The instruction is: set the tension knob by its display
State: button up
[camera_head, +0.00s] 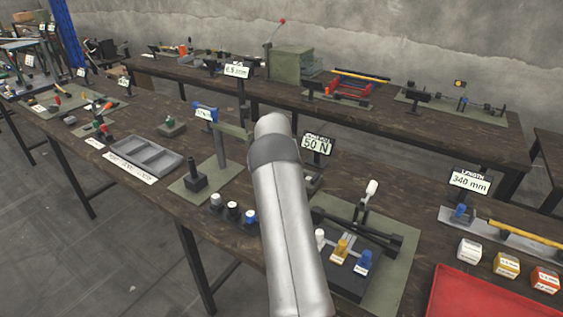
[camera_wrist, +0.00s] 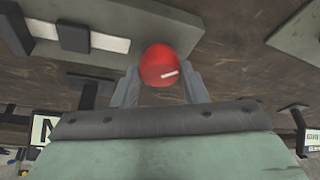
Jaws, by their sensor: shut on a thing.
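A round red knob (camera_wrist: 159,64) with a white pointer mark is in the wrist view, at upper middle. My gripper (camera_wrist: 160,78) is shut on it, one grey finger at each side. In the head view my own arm hides the knob and my gripper. A black-framed display (camera_head: 317,145) just right of my arm reads 50 N. The display also shows in the wrist view (camera_wrist: 42,131), cut off at the left, with only an N legible.
A press on a green mat (camera_head: 190,190) stands left of my arm. A fixture with white, yellow and blue pieces (camera_head: 341,250) is at the right. A red tray (camera_head: 480,295) lies at the lower right. A grey compartment tray (camera_head: 145,157) is further left.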

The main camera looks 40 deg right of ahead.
jog(key=shift+w+a+m+g+h, duration=0.1)
jog(key=shift+m+g+h, duration=0.4)
jog(key=shift+m, duration=1.4)
jog(key=o, duration=1)
jog(key=shift+c, duration=0.2)
jog(key=b+v, duration=0.2)
jog(key=v, duration=1.5)
jog(key=shift+w+r, duration=0.2)
